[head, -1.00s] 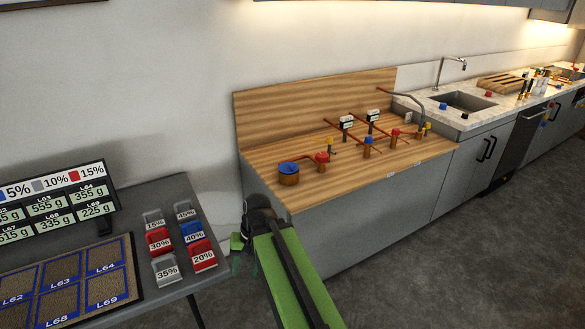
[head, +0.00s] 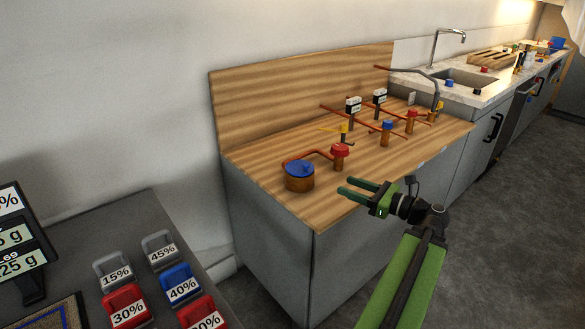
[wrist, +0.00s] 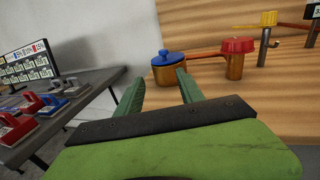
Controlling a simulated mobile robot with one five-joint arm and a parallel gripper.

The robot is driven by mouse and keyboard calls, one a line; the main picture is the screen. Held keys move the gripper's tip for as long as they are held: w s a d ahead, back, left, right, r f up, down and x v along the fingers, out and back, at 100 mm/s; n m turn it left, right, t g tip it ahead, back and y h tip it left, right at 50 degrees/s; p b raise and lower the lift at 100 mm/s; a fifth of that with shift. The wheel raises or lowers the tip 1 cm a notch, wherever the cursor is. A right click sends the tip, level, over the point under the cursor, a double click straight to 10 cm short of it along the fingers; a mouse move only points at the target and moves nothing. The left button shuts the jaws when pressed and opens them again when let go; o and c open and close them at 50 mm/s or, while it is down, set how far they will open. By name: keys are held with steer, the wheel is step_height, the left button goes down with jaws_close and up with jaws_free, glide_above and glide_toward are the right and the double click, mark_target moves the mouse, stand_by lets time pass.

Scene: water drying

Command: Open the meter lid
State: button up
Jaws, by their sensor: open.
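A round copper-coloured meter body (head: 299,184) stands at the near left end of the wooden counter. Its blue lid (head: 299,168) lies flat on top and looks closed. My gripper (head: 345,187) is open and empty, just right of the meter by the counter's front edge, its fingers pointing left towards it. In the wrist view the blue lid (wrist: 172,56) shows beyond and between my green fingers (wrist: 158,80). The right finger hides a little of the meter body there. The gripper and meter look apart.
A copper pipe joins the meter to a red-capped valve (head: 340,156) close on its right. More valves and two small displays (head: 353,106) stand farther right. A grey table (head: 85,250) with red, blue and grey labelled pieces is at lower left. The wood before the meter is clear.

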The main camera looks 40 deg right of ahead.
mark_target(307, 163)
steer(key=shift+s+d+r+m+h, duration=0.2)
steer(key=shift+d+m+h, duration=0.1)
steer(key=shift+d, duration=0.1)
steer(key=shift+w, duration=0.1)
steer(key=w+a, duration=0.1)
steer(key=w, duration=0.4)
steer(key=w+a, duration=0.1)
steer(key=w, duration=1)
steer(key=shift+w+a, duration=0.4)
jaws_close()
steer(key=shift+d, duration=0.1)
